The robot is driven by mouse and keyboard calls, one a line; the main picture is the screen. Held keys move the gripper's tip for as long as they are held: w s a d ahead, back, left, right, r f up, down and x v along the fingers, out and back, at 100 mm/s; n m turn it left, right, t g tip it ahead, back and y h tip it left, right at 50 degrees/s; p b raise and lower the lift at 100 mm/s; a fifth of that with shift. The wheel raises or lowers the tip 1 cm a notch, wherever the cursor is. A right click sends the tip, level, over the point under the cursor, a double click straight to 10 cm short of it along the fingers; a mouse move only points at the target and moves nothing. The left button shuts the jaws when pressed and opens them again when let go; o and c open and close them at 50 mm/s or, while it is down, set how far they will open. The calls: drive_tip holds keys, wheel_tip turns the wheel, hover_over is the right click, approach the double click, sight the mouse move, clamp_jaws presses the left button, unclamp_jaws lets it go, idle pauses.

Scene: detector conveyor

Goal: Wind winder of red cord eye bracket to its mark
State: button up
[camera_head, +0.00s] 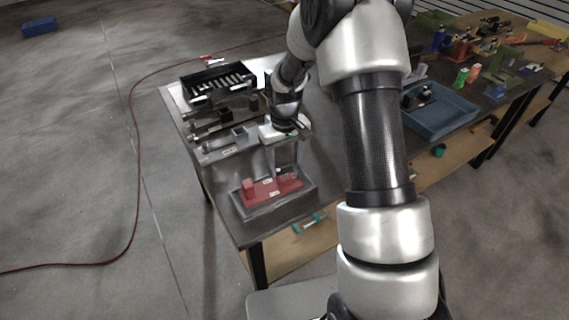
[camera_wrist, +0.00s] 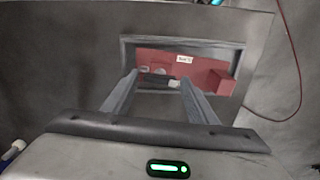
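The red cord eye bracket (camera_head: 264,189) sits in a shallow grey tray (camera_head: 246,213) near the front corner of the table. It also shows in the wrist view (camera_wrist: 205,68), with a white label on its wall and a red block at its right end. A small grey and white part (camera_wrist: 174,84), possibly the winder, shows at the bracket between my fingertips in the picture; its mark cannot be made out. My gripper (camera_head: 283,170) points down above the bracket. In the wrist view my gripper (camera_wrist: 160,82) has its fingers apart, with no clear contact.
Behind the bracket stand grey fixtures (camera_head: 222,142) and a black rack (camera_head: 215,82). A blue tray (camera_head: 440,112) and several coloured parts lie on the right. A shelf (camera_head: 290,246) is under the table. A red cord (camera_head: 137,190) runs over the floor.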

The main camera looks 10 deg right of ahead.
sight(285, 168)
drive_tip(key=shift+o, duration=0.5)
wheel_tip(285, 168, up, 18)
drive_tip(key=shift+f, duration=0.25)
idle(0.3)
drive_tip(key=s+r+m+t+p, duration=0.1)
drive_tip(key=s+r, duration=0.3)
drive_tip(key=s, duration=0.4)
drive_tip(key=s+r+t+p, duration=0.1)
drive_tip(key=s+r+t, duration=0.1)
drive_tip(key=s+r, duration=0.3)
drive_tip(key=s+r+m+t+p, duration=0.1)
drive_tip(key=s+r, duration=0.4)
drive_tip(key=s, duration=0.7)
drive_tip(key=shift+r+m+t, duration=0.2)
drive_tip(key=shift+m+t, duration=0.1)
drive_tip(key=shift+t, duration=0.5)
